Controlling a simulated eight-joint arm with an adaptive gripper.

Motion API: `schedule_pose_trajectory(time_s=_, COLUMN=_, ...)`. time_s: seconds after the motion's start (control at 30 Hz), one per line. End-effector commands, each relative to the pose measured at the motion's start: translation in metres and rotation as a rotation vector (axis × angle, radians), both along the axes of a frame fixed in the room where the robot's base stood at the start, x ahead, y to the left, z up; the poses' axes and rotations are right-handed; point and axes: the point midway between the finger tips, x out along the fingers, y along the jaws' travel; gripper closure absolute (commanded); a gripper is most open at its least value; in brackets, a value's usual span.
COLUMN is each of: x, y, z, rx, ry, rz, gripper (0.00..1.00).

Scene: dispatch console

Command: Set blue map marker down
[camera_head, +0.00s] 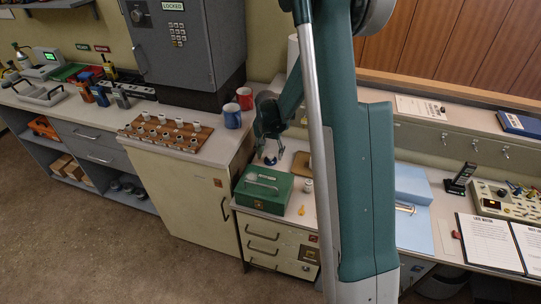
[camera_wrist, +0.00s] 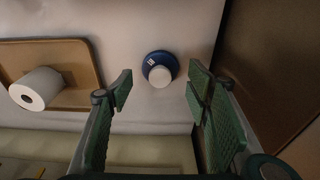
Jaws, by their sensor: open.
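The blue map marker (camera_wrist: 152,57), a round blue base with a white knob, stands upright on the pale surface in the wrist view. In the head view, the marker (camera_head: 270,161) shows small below my gripper, behind the green box. My gripper (camera_wrist: 160,84) is open, with its fingers to either side of the marker in the picture and apart from it. Nothing is held between them. In the head view, my gripper (camera_head: 268,148) points down over the counter, and my own arm hides part of the area to its right.
A green metal box (camera_head: 263,190) stands in front of the marker. A tan tray (camera_wrist: 84,72) with a white roll (camera_wrist: 38,90) lies left of it in the wrist view. A brown upright panel (camera_wrist: 262,60) is close on the right. Blue (camera_head: 232,116) and red (camera_head: 244,98) mugs stand on the higher cabinet.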

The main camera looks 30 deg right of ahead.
Motion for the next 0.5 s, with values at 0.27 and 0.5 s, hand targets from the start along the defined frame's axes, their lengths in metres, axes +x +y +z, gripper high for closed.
schedule_pose_trajectory(time_s=0.27, x=-0.005, y=0.004, z=0.042, rx=0.000, ry=0.000, rz=0.000, gripper=0.51)
schedule_pose_trajectory(time_s=0.5, x=-0.008, y=0.008, z=0.074, rx=0.000, ry=0.000, rz=0.000, gripper=0.51)
